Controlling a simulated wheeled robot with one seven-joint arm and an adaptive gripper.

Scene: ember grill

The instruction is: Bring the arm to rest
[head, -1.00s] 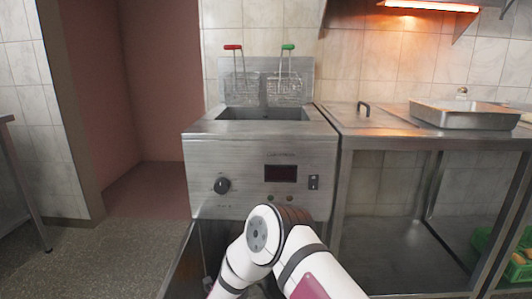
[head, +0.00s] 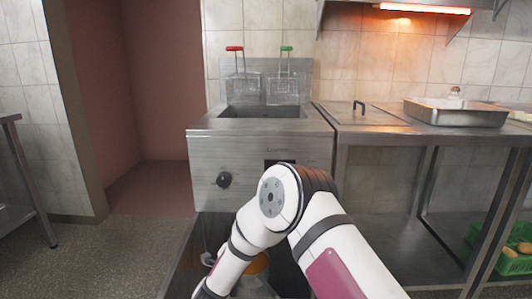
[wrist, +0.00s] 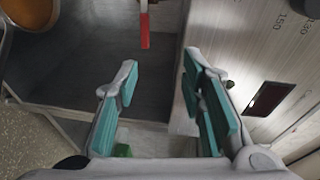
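My arm (head: 325,225) shows in the head view, bent in front of the fryer (head: 230,155), its upper joint covering part of the front panel. My gripper itself cannot be made out in the head view. In the wrist view my gripper (wrist: 160,65) is open, its two teal-padded fingers apart with nothing between them. The fryer's front panel with a dark red display (wrist: 270,98) is to the right of the fingers. A red handle-like piece (wrist: 145,25) shows beyond the fingertips.
Two wire baskets (head: 245,88) with red and green handles hang at the fryer's back. A steel tray (head: 455,113) is on the right counter, a green crate (head: 515,262) below. An orange round thing (wrist: 20,12) is at the wrist view's upper left. Floor at left is clear.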

